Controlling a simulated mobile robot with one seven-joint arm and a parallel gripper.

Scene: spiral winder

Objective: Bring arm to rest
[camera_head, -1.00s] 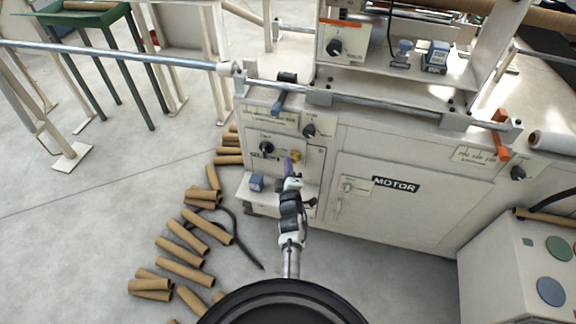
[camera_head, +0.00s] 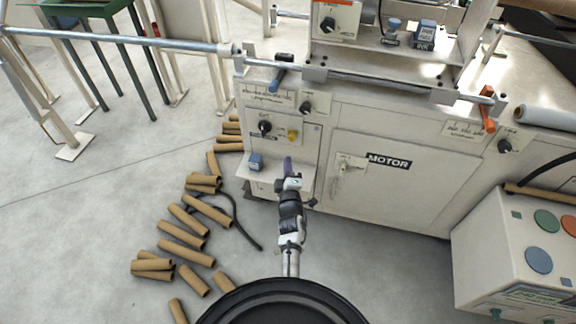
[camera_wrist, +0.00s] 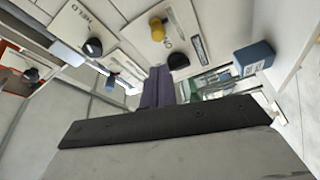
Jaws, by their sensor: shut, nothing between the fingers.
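My gripper (camera_head: 288,165) is extended forward in front of the spiral winder's cream front panel (camera_head: 330,115). Its purple fingers are together and hold nothing; they also show in the wrist view (camera_wrist: 158,88). In the head view the fingertips overlap the small shelf (camera_head: 270,172) on the panel. Whether they touch it cannot be told. Above the fingers are a yellow knob (camera_head: 292,134) and black knobs (camera_head: 265,127). The yellow knob also shows in the wrist view (camera_wrist: 157,28).
A blue block (camera_head: 255,162) sits on the shelf's left side. Several cardboard tubes (camera_head: 185,250) and a black cable (camera_head: 247,235) lie on the floor to the left. A control box (camera_head: 500,250) with coloured buttons stands at the right.

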